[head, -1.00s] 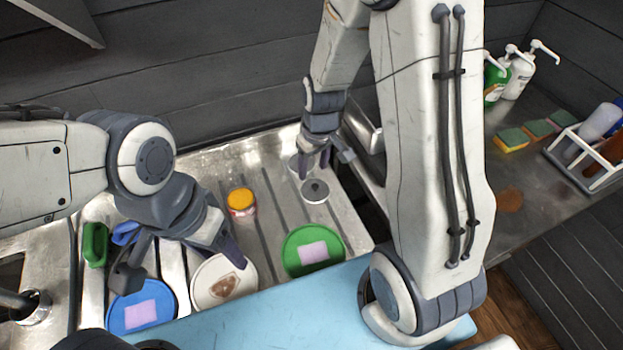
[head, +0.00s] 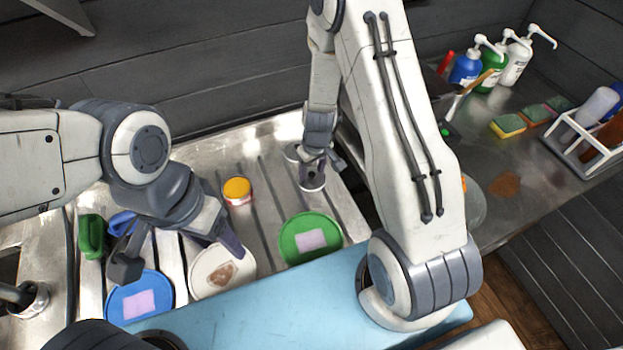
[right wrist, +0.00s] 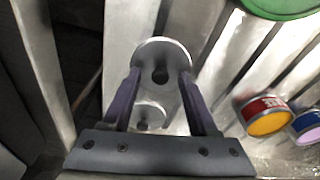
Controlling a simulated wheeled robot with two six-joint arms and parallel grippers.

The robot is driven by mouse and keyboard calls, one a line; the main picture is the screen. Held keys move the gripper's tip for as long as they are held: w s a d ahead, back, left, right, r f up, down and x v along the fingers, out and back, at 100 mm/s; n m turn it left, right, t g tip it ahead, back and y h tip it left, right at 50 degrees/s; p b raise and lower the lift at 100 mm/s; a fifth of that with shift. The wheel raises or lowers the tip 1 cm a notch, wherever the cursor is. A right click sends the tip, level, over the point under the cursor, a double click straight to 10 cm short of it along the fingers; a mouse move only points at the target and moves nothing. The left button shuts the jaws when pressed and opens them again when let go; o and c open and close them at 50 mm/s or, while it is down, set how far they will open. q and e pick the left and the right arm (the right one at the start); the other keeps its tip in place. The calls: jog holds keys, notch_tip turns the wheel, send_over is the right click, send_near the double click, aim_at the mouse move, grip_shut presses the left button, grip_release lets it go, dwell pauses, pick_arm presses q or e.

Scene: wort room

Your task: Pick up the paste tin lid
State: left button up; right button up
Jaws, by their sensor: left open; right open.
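Two round grey metal lids with knobs lie on the ribbed steel drainer; I cannot tell for sure which is the paste tin lid. In the right wrist view, the larger one (right wrist: 160,50) has a dark knob and lies at my right gripper's fingertips (right wrist: 160,78). The smaller one (right wrist: 148,112) shows between the fingers. In the head view, my right gripper (head: 318,172) is over the nearer lid (head: 312,186) and partly hides it; the other lid (head: 292,151) is just behind. My right gripper is open and empty. My left gripper (head: 182,258) is open above the front left plates.
A red tin with orange contents (head: 238,191) stands left of the lids; a blue-rimmed tin (right wrist: 308,127) shows beside it in the wrist view. A green disc (head: 290,245), a white disc (head: 205,280) and a blue disc (head: 120,305) lie in front. Pump bottles (head: 520,60) stand far right.

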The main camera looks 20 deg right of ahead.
grip_shut()
